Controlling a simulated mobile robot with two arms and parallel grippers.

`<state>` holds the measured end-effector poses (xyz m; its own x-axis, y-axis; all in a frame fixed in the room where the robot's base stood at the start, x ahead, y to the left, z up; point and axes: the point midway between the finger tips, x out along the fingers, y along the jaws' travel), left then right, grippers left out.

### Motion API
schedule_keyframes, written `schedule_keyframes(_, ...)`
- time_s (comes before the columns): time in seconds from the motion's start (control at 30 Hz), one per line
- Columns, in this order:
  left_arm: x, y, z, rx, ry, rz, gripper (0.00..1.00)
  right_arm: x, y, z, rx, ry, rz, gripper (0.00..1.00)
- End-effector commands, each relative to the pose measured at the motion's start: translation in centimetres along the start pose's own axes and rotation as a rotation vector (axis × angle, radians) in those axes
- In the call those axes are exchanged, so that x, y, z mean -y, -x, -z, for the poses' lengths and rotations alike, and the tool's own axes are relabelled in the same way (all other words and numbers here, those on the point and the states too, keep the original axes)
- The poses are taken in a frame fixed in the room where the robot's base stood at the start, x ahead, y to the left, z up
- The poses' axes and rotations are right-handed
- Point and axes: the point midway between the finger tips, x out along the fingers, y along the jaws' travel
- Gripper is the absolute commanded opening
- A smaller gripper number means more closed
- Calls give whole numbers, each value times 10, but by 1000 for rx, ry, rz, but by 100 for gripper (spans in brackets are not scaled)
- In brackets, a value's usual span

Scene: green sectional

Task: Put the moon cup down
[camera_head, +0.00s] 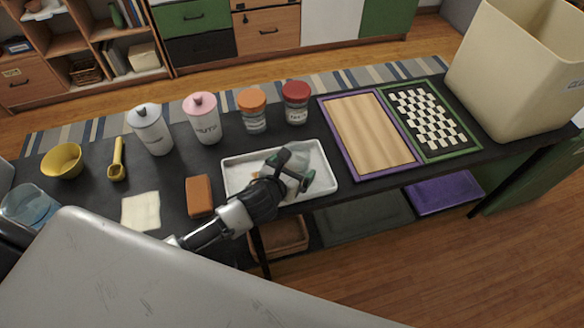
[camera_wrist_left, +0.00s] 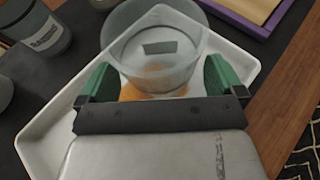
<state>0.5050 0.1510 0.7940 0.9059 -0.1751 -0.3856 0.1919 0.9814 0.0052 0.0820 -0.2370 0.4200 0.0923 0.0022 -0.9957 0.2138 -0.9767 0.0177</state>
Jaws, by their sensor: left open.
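A clear cup (camera_wrist_left: 160,45) with a grey rectangular patch shows in the left wrist view, over the white tray (camera_head: 232,186). No moon mark can be made out on it. My left gripper (camera_head: 293,170) is over the tray in the head view. In the left wrist view its green fingers (camera_wrist_left: 160,75) are spread, one on each side of the cup's near part. An orange patch (camera_wrist_left: 152,92) shows at the cup's near end; its nature is unclear. Whether the cup rests on the tray or touches a finger cannot be told. My right gripper is out of view.
Several lidded jars (camera_head: 253,110) stand behind the tray. A brown block (camera_head: 199,196) and pale cloth (camera_head: 140,211) lie left of it. A purple-framed board (camera_head: 370,133) and checkered board (camera_head: 430,118) lie right, before a cream bin (camera_head: 510,75).

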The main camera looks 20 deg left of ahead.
Motion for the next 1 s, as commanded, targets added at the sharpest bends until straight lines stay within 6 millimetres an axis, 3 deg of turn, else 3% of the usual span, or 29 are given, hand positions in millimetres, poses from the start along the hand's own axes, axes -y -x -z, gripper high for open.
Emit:
schedule_keyframes(0.17,0,3,-3,-1,-1,0,97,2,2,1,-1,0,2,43)
schedule_keyframes(0.27,0,17,-2,-1,-1,1,97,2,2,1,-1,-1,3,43)
schedule_keyframes(0.7,0,104,-2,-2,-1,1,97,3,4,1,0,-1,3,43)
schedule_keyframes(1.0,0,121,-3,1,0,0,97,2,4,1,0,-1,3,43)
